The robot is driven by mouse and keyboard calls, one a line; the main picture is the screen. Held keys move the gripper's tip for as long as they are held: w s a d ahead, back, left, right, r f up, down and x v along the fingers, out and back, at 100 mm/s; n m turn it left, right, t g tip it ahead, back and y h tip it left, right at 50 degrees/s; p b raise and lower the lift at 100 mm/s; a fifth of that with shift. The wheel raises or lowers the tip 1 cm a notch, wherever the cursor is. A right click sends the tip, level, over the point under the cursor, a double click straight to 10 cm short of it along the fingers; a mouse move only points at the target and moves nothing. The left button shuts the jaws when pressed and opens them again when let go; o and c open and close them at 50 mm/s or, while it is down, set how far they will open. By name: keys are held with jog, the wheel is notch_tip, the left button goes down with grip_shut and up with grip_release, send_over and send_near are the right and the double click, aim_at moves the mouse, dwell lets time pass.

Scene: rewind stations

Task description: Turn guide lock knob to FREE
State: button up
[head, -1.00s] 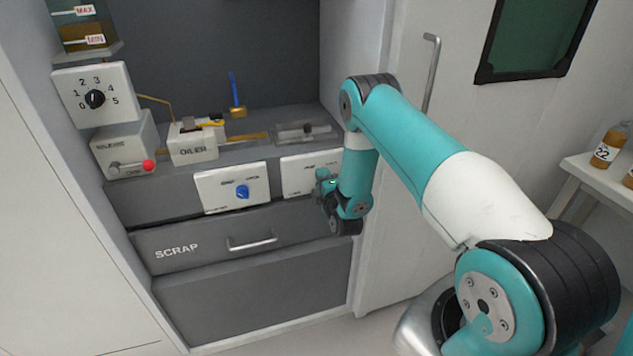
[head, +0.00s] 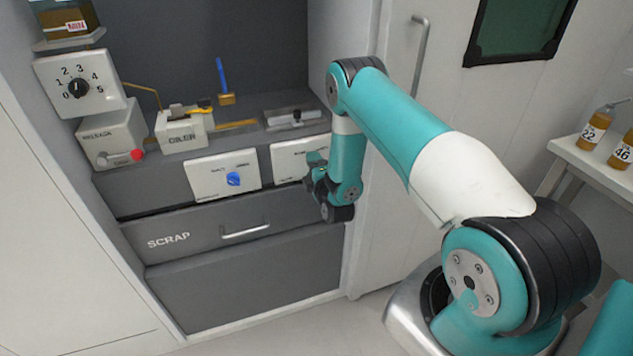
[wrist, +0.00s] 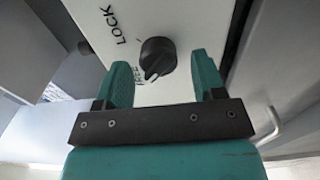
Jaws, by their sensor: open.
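The guide lock knob (wrist: 157,57) is a round black knob with a white mark, on a white panel (wrist: 112,14) lettered LOCK and FREE. Its white mark points down and left in the wrist view, toward the FREE lettering, which is partly covered by a finger. My gripper (wrist: 160,68) is open, with its teal fingers on either side of the knob in the picture; I see no contact. In the head view, my gripper (head: 316,172) is in front of the right white panel (head: 286,160) and hides its knob.
A blue knob (head: 233,179) on another white panel is just left. Below is the SCRAP drawer (head: 195,238) with a bar handle (head: 245,231).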

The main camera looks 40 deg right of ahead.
jog(key=p+v, duration=1.6)
jog(key=p, duration=0.5)
jog(key=shift+s, duration=0.25)
jog(key=shift+a, duration=0.15)
